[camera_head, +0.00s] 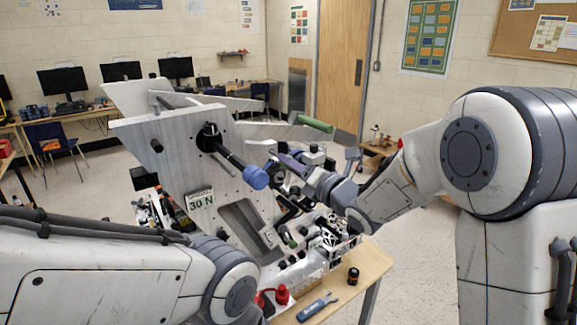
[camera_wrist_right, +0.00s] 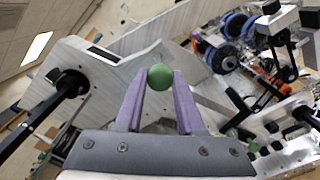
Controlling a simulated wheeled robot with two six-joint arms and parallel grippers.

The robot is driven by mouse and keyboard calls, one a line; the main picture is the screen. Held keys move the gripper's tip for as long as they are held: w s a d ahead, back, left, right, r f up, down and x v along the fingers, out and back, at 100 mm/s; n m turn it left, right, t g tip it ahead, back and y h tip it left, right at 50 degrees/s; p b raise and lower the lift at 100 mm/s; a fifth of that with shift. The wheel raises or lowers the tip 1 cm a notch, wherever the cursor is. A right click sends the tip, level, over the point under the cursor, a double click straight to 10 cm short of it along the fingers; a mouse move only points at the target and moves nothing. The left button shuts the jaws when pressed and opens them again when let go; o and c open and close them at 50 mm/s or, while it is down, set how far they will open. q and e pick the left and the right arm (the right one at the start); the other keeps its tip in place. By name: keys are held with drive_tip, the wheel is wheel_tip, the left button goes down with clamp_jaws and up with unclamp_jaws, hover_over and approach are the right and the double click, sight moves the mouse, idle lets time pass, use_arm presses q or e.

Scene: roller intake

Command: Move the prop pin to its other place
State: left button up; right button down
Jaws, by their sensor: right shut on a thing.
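My right gripper (camera_head: 279,158) is beside the tilted grey intake plate (camera_head: 165,140), right of and slightly above a blue knob (camera_head: 255,177). In the right wrist view its two purple fingers (camera_wrist_right: 159,84) are shut on a round green knob (camera_wrist_right: 160,77), which looks like the end of the prop pin. The pin's shaft is hidden behind the knob, so I cannot tell whether it sits in a hole. In the head view I cannot make out the held knob. My left arm shows at lower left, but its gripper is out of view.
A black rod carries the blue knob out from the plate. A "30 N" label (camera_head: 200,199) is on the plate. A green cylinder (camera_head: 315,124) sticks out behind my right gripper. Mechanism parts crowd below it.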

drive_tip(key=b+v, duration=0.3)
drive_tip(key=v, duration=0.4)
drive_tip(key=shift+s, duration=0.2)
idle(0.7)
drive_tip(key=shift+d, duration=0.15)
drive_tip(key=shift+b+v, duration=0.85)
drive_tip(key=shift+v, duration=0.65)
